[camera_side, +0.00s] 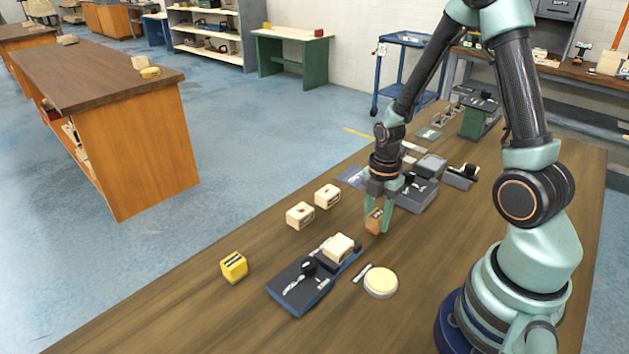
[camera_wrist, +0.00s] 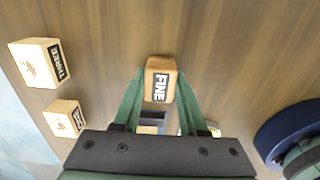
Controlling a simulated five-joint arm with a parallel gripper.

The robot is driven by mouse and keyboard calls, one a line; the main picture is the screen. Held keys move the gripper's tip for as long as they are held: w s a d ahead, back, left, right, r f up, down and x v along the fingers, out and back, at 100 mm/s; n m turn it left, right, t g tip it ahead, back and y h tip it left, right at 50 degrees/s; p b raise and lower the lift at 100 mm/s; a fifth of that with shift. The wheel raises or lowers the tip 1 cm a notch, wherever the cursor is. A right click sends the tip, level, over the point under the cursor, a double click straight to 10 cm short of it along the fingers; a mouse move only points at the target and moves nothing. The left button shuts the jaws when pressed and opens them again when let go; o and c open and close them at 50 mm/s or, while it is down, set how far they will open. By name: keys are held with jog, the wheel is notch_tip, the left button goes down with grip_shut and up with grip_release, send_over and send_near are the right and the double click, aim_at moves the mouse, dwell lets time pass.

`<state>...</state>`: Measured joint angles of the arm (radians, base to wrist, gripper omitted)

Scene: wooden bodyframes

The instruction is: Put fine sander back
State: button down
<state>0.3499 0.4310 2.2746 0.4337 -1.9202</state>
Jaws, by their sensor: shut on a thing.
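The fine sander (camera_side: 374,221) is a small tan-orange block; in the wrist view its dark label reads FINE (camera_wrist: 160,86). My gripper (camera_side: 379,214) has its two green fingers closed on the block's sides, pointing down. The wrist view shows the same fingers (camera_wrist: 160,88) on either side of it. The block is at or just above the wooden bench; I cannot tell if it touches.
Two cream blocks (camera_side: 299,215) (camera_side: 327,196) stand to the left. A dark blue fixture (camera_side: 297,298) with a cream block (camera_side: 338,248), a yellow block (camera_side: 233,267) and a round cream disc (camera_side: 380,282) are nearer. Dark grey fixtures (camera_side: 416,196) stand behind my gripper.

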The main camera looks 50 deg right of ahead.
aim_at(377, 214)
jog(key=shift+f, duration=0.25)
jog(key=shift+c, duration=2.2)
grip_release()
jog(key=shift+r, duration=0.1)
notch_tip(377, 214, up, 11)
jog(key=s+a+r+m+t, duration=0.1)
jog(key=a+r+m+t, duration=0.4)
jog(key=a+r+m, duration=0.6)
jog(key=shift+s+r+m+t, duration=0.3)
jog(key=shift+r+m, duration=0.85)
jog(key=shift+m, duration=2.35)
